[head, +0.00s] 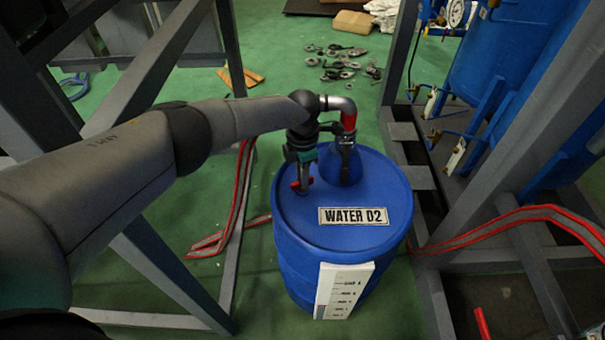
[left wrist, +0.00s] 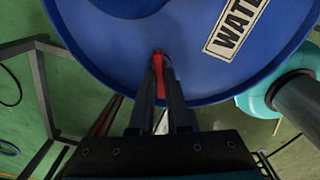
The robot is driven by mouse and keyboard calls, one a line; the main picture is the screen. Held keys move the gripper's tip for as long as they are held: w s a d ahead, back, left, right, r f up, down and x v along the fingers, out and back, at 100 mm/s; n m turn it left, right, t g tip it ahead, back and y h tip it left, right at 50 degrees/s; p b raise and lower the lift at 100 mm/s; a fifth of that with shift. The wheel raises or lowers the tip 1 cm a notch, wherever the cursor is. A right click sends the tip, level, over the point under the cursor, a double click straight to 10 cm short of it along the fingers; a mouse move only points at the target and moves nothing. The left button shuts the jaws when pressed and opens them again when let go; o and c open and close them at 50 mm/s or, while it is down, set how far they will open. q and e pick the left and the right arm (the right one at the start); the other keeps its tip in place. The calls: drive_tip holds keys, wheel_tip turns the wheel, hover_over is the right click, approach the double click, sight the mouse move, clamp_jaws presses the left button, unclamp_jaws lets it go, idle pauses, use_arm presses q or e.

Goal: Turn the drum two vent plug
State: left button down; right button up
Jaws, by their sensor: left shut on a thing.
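The blue drum (head: 300,225) labelled "WATER D2" stands upright on the green floor; its lid fills the top of the left wrist view (left wrist: 120,60). The red vent plug (head: 296,186) is on the left part of the lid. My left gripper (head: 303,183) points down at the lid and is shut on the plug. In the left wrist view, the plug (left wrist: 158,66) shows as a red strip between the two dark fingers (left wrist: 160,82), near the lid's rim. The fingers hide part of it. My right gripper is not in view.
A blue funnel-shaped fitting with a red and metal pipe (head: 348,120) rises from the lid close behind my gripper. A level gauge (head: 343,290) is on the drum's front. Grey frames stand on both sides. A red-edged hose (head: 520,216) runs at right. Loose parts (head: 340,65) lie behind.

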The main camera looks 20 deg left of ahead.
use_arm(q)
drive_tip(key=shift+n, duration=0.5)
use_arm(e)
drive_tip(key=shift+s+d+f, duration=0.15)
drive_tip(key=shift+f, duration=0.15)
use_arm(q)
drive_tip(key=c, duration=0.9)
unclamp_jaws()
